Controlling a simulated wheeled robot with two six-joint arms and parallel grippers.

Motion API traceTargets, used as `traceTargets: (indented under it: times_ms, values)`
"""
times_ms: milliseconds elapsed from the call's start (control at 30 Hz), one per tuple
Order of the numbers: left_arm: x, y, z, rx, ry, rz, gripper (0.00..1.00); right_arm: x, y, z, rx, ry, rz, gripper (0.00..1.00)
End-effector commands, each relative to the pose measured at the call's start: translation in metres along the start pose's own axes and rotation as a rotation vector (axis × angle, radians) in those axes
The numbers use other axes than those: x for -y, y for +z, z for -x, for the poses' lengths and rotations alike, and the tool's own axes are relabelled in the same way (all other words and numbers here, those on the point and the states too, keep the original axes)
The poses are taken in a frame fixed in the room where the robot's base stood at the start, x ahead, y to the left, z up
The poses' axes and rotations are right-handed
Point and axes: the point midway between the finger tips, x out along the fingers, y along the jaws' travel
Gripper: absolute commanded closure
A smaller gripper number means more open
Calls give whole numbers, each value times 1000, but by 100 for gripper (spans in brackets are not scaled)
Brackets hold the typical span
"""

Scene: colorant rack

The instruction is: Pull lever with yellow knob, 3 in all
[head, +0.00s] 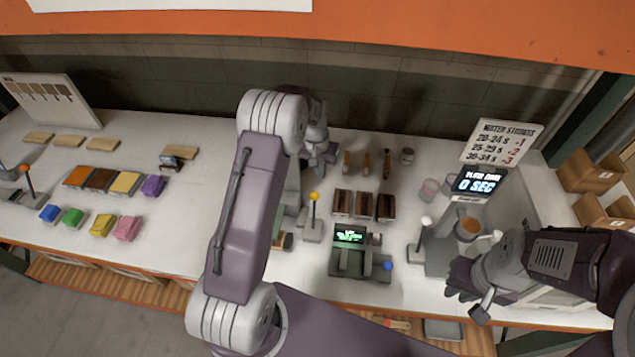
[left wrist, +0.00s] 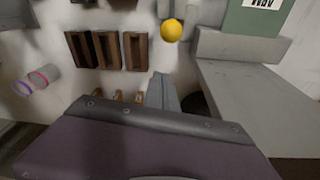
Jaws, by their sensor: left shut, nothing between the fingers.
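The lever with the yellow knob (head: 314,197) stands roughly upright on a small grey base in the middle of the counter. Its yellow knob (left wrist: 171,30) also shows at the top middle of the left wrist view. My left gripper (head: 328,156) is beyond the lever, toward the back wall, and does not touch it. In the left wrist view its fingers (left wrist: 163,92) are together and empty, with a gap to the knob. My right gripper (head: 472,295) is at the right, near the counter's front edge; its finger gap is unclear.
A lever with an orange knob (head: 24,169) stands at far left and one with a white knob (head: 426,221) at right. Wooden bins (head: 364,205) and a green-screen scale (head: 349,235) are right of the yellow-knob lever. A timer (head: 478,183) stands behind my right gripper.

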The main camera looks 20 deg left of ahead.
Motion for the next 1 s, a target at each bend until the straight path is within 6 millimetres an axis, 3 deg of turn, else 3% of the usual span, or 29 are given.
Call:
traceTargets:
  times_ms: [167, 300, 500, 1000]
  values:
    - [0, 1, -36, 4, 1, 0, 100, 0, -1, 14, 0, 0, 0, 81]
    - [0, 19, -27, 1, 0, 0, 100, 1, -3, 30, 0, 0, 0, 81]
    - [0, 36, -25, 0, 0, -1, 100, 1, -4, 38, 0, 0, 0, 81]
    - [-1, 33, -27, -16, -3, -2, 100, 1, -3, 32, 0, 0, 0, 81]
